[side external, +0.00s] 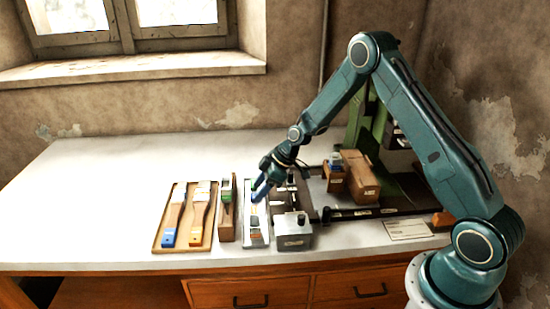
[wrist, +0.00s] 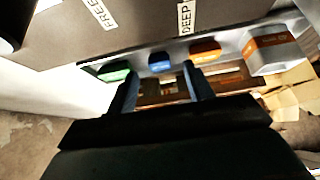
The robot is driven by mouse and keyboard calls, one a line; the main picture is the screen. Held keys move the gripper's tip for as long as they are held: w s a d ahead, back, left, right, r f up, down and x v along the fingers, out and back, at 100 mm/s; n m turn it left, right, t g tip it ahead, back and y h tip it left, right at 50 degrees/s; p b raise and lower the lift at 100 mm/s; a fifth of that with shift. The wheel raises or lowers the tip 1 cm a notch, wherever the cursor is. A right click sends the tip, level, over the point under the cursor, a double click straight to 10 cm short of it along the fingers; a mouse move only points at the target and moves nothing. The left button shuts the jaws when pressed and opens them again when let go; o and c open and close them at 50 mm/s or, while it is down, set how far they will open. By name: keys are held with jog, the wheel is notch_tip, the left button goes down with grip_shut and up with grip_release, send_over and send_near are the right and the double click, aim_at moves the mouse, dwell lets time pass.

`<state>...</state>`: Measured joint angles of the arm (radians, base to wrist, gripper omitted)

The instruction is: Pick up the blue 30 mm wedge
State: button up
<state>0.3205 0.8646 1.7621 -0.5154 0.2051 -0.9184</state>
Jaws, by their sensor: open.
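The blue wedge (wrist: 160,62) lies in a pale tray (side external: 256,239), in a row between a green piece (wrist: 113,76) and an orange piece (wrist: 204,50) in the wrist view. In the side view I cannot make it out; my gripper covers part of the tray. My gripper (side external: 260,193) points down over the tray's far half. In the wrist view its two fingers (wrist: 161,83) are apart, with nothing between them, and the blue wedge shows just beyond the gap. I cannot tell how high the fingertips are above it.
A grey block (side external: 293,232) stands right of the tray. A narrow wooden holder (side external: 227,225) stands left of it, then a wooden tray (side external: 157,243) with brushes. The green press (side external: 366,125) and brown blocks (side external: 361,181) are behind right. The bench's left side is clear.

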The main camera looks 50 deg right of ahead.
jog(key=shift+x, duration=1.1)
jog(key=c, duration=1.1)
jog(key=shift+o, duration=0.2)
jog(key=shift+r, duration=0.15)
notch_tip(320, 180, up, 20)
jog(key=shift+f, duration=0.2)
